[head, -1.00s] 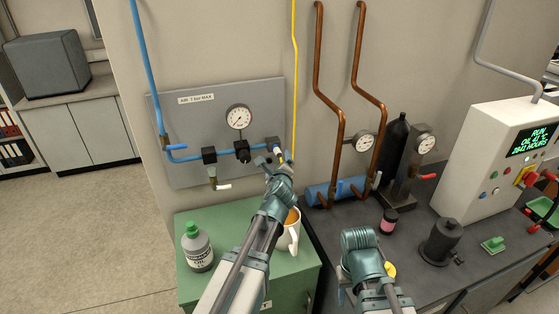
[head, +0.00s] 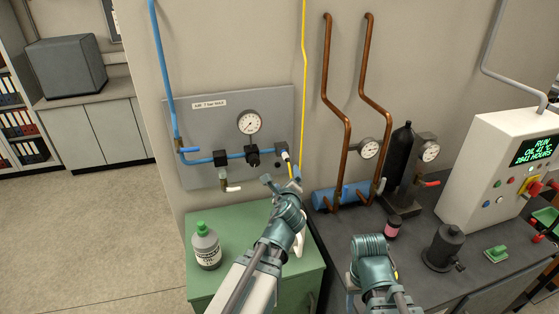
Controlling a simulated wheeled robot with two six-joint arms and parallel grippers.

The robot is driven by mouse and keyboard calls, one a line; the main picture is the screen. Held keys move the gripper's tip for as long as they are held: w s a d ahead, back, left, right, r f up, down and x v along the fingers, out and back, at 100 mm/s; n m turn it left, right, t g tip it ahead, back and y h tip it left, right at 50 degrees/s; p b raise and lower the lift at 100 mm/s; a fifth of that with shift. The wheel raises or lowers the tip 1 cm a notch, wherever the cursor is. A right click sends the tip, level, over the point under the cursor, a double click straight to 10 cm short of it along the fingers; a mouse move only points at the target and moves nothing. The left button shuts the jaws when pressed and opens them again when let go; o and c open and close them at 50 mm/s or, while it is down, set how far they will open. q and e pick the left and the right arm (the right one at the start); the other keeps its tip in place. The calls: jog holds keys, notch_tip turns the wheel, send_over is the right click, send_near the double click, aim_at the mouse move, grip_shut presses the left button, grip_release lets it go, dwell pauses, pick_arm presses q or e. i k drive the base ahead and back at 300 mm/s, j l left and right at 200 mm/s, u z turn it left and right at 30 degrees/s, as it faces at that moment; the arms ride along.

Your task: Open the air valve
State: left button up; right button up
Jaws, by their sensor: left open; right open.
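The air panel (head: 205,120) is a grey board on the wall with a blue pipe, a gauge (head: 249,122) and black fittings. A blue lever (head: 188,150), apparently the air valve's handle, sticks out sideways at the pipe's left end. A whitish lever (head: 232,188) sits on a drop fitting below. My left gripper (head: 282,181) is open and empty, in front of the panel's lower right corner, apart from the blue lever. My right gripper (head: 368,246) is over the dark bench; its fingers are mostly hidden by its wrist.
A green cabinet (head: 235,225) below the panel carries an oil bottle (head: 206,248) and a white mug (head: 299,245) mostly behind my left arm. Copper pipes (head: 328,80), a black cylinder (head: 401,160) and a control box (head: 490,160) stand to the right. Floor at left is clear.

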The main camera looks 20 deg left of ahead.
aim_at(179, 149)
jog(key=u, duration=1.35)
